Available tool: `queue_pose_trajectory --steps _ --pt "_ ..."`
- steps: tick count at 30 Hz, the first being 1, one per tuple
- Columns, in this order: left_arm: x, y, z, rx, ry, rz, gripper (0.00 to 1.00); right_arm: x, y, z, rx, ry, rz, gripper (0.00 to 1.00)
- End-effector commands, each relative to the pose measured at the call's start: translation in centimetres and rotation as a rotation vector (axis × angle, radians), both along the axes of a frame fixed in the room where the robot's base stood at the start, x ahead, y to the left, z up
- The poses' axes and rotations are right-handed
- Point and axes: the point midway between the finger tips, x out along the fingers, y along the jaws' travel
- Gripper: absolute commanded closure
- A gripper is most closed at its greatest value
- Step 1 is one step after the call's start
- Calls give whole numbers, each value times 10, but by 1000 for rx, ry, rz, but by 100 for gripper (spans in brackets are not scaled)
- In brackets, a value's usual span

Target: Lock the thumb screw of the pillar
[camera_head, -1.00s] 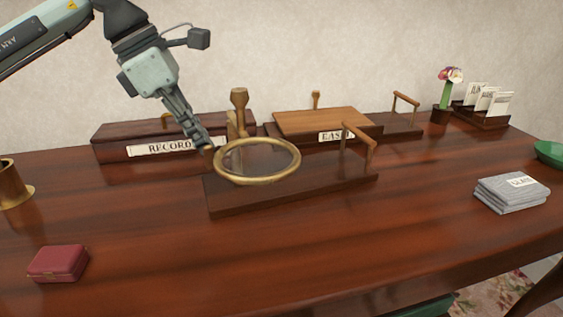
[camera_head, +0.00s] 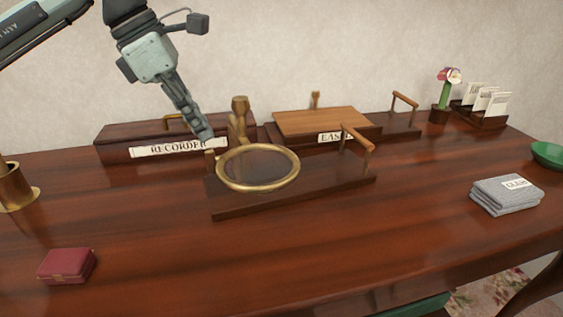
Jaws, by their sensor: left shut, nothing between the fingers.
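A brass pillar (camera_head: 238,122) with a flared top stands at the back left of a dark wooden stand (camera_head: 290,198). A small brownish knob (camera_head: 210,158) shows at the pillar's left, low down; I cannot tell whether it is the thumb screw or how it is turned. A brass ring (camera_head: 258,185) with a clear middle sits level in front of the pillar, over the stand. My left gripper (camera_head: 206,136) is shut and empty, pointing down just above the knob and left of the pillar, apparently apart from both. My right gripper is out of view.
A dark box labelled RECORDER (camera_head: 122,152) lies behind the gripper. A box labelled EASEL (camera_head: 325,122) stands behind the stand.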

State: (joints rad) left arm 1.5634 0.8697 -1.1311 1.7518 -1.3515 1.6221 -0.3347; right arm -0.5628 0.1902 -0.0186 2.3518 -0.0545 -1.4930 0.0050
Motion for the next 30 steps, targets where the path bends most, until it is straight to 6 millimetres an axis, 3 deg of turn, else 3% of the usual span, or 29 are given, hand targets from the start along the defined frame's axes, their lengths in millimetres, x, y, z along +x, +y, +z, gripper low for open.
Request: queue_pose_trajectory --steps 30 --pt "-12 -4 -1 0 0 1 100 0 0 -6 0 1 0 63"
